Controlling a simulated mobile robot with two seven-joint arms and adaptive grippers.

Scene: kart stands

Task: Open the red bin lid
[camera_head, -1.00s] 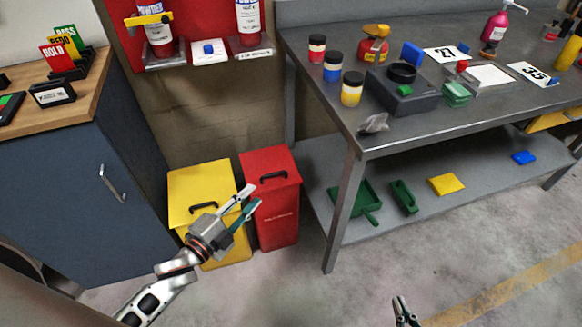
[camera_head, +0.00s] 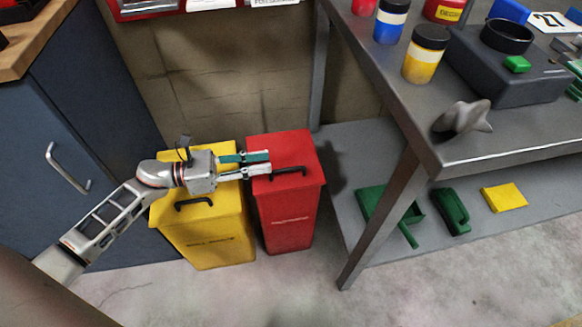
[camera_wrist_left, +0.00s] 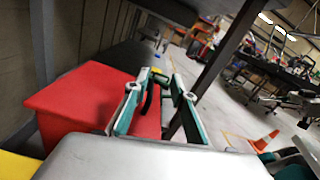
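The red bin (camera_head: 290,215) stands on the floor with its red lid (camera_head: 303,148) lying shut on top. A black handle (camera_head: 289,171) sits on the lid. My left gripper (camera_head: 269,163) reaches in from the left, level, with its fingertips over the lid beside the handle. Its two fingers are apart in the left wrist view (camera_wrist_left: 160,80). The black handle shows between them there, close to the left finger; I cannot tell whether they touch. The red lid (camera_wrist_left: 75,100) fills the left of that view. A teal and pale part at its lower right edge may be my right gripper.
A yellow bin (camera_head: 215,240) stands left of the red one, under my left gripper's wrist. A blue cabinet (camera_head: 100,120) is further left. A grey workbench (camera_head: 435,160) with a lower shelf (camera_head: 345,200) stands right, its leg near the red bin.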

